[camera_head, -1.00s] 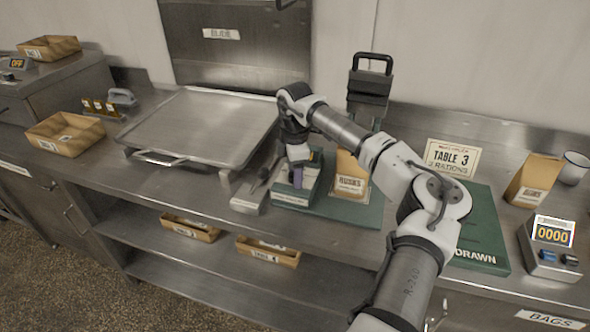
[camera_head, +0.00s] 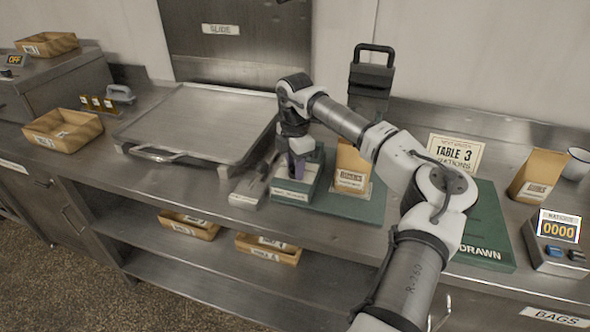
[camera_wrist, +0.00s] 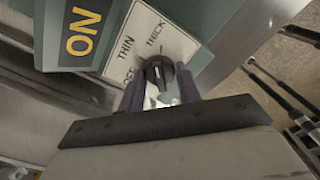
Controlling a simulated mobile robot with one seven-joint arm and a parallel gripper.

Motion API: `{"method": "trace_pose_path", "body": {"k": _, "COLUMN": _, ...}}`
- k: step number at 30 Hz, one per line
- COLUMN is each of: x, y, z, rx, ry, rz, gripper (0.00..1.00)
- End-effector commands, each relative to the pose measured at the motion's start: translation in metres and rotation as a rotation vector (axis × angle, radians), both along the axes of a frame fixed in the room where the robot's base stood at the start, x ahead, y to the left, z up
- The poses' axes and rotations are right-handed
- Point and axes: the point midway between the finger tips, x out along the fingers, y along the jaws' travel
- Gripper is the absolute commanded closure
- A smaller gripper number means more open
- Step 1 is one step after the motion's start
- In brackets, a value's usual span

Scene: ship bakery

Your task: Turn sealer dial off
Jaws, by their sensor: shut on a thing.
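The sealer dial (camera_wrist: 158,70) is a small black knob on a white scale plate (camera_wrist: 150,38) in the wrist view. The plate reads THIN and THICK; a third word at its lower left is partly hidden. The sealer's display (camera_wrist: 84,30) beside it reads ON. My gripper (camera_wrist: 160,88) is shut on the dial, with one purple-grey finger on each side. The knob's pointer setting is hard to read. In the head view, my gripper (camera_head: 297,168) reaches down to the green sealer box (camera_head: 292,196), and the dial is hidden there.
A metal tray (camera_head: 195,125) lies left of the sealer, and a small grey block (camera_head: 247,193) is close by. A paper rusks bag (camera_head: 352,168) stands just right of my gripper. A black-handled upright part (camera_head: 371,80) rises behind it. A counter box (camera_head: 558,245) is far right.

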Motion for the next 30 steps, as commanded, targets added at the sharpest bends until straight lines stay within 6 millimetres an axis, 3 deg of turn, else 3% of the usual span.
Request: {"method": "trace_pose_path", "body": {"k": 30, "x": 0.0003, "y": -0.0004, "z": 0.0002, "rx": 0.000, "ry": -0.002, "rz": 0.966, "gripper": 0.89}}
